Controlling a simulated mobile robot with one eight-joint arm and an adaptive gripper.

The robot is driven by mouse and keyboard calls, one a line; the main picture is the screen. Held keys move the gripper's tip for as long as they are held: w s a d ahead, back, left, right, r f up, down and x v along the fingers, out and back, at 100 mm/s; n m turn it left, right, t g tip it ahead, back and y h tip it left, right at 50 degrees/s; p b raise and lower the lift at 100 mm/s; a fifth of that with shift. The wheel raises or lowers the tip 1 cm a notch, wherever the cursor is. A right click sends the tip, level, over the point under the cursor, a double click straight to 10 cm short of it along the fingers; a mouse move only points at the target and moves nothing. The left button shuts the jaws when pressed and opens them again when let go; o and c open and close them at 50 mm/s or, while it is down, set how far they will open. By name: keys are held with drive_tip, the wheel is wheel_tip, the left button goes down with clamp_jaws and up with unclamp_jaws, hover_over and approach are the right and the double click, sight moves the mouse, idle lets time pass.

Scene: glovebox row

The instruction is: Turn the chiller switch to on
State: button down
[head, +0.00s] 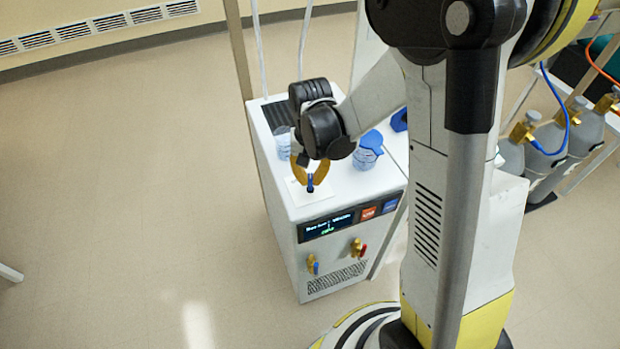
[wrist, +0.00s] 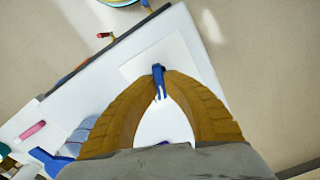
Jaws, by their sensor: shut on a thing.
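The chiller (head: 280,200) is a white box with a display on its front. A small blue switch handle (head: 310,184) stands on a white plate (head: 318,197) on its top, near the front edge. My gripper (head: 308,178) reaches down over it with curved golden fingers. In the wrist view the fingertips close on the blue switch (wrist: 158,76) from both sides, with the white plate (wrist: 135,66) around it. Its lower part shows between the fingers. No on or off marks can be read, so I cannot tell its setting.
A clear beaker (head: 283,142) and a blue-lidded jar (head: 368,152) stand on the chiller top near my gripper. The front has a lit display (head: 328,226), an orange button (head: 369,213) and two brass taps (head: 357,247). Gas cylinders (head: 583,130) stand at right.

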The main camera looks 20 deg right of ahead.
sight(311, 179)
drive_tip(key=shift+m, duration=1)
drive_tip(key=c, duration=1.5)
unclamp_jaws()
wheel_tip(311, 179, up, 12)
